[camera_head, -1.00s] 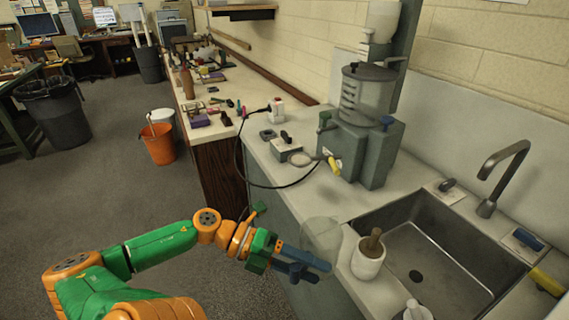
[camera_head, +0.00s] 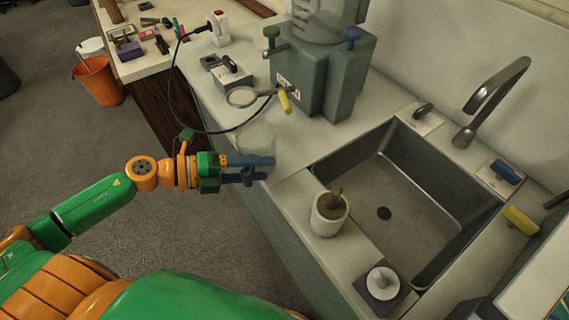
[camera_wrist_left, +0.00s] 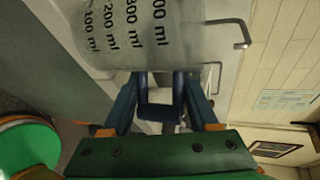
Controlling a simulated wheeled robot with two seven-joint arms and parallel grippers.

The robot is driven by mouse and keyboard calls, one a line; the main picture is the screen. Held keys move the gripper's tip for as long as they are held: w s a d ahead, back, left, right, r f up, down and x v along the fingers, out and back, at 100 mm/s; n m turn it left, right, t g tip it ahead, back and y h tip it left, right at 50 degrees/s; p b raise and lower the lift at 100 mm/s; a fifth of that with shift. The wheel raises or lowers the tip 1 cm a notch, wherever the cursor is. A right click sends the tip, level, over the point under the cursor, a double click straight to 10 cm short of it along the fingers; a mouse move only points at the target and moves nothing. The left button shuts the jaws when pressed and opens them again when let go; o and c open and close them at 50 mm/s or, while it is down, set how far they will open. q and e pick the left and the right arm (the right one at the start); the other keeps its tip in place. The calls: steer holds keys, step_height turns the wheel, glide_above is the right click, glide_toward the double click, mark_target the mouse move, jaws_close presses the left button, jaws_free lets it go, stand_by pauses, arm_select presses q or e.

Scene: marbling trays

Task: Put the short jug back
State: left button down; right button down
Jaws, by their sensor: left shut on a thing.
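The short jug (camera_head: 257,138) is clear and see-through, and shows only faintly in the head view at the counter's left edge. In the left wrist view the jug (camera_wrist_left: 135,30) fills the upper part, with black ml marks on its wall. My left gripper (camera_head: 250,168) is shut on the jug's dark blue handle, which shows between the fingers in the left wrist view (camera_wrist_left: 160,112). The head view does not show clearly whether the jug touches the counter. My right gripper is not in view.
A grey dispenser (camera_head: 318,75) with a yellow-handled tap (camera_head: 285,102) stands behind the jug. A white pot (camera_head: 329,215) stands between the counter edge and the sink (camera_head: 425,195). A black cable (camera_head: 172,105) loops over the counter edge. Some counter is bare between dispenser and pot.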

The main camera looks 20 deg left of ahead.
arm_select(q)
steer(key=w+d+p, duration=0.1)
steer(key=w+d, duration=0.1)
steer(key=d, duration=0.1)
steer(key=w+d+p, duration=0.1)
steer(key=shift+d+r+p, duration=0.15)
steer(key=shift+r+p, duration=0.15)
steer(key=shift+r, duration=0.1)
steer(key=shift+w+d+f, duration=0.15)
steer(key=shift+d+f, duration=0.1)
steer(key=shift+f, duration=0.35)
steer(key=shift+w+d+f, duration=0.15)
steer(key=shift+d+f, duration=0.1)
steer(key=shift+f, duration=0.35)
steer(key=shift+a, duration=0.1)
steer(key=shift+f+b, duration=0.2)
steer(key=shift+b, duration=0.15)
steer(key=shift+c, duration=0.9)
jaws_free()
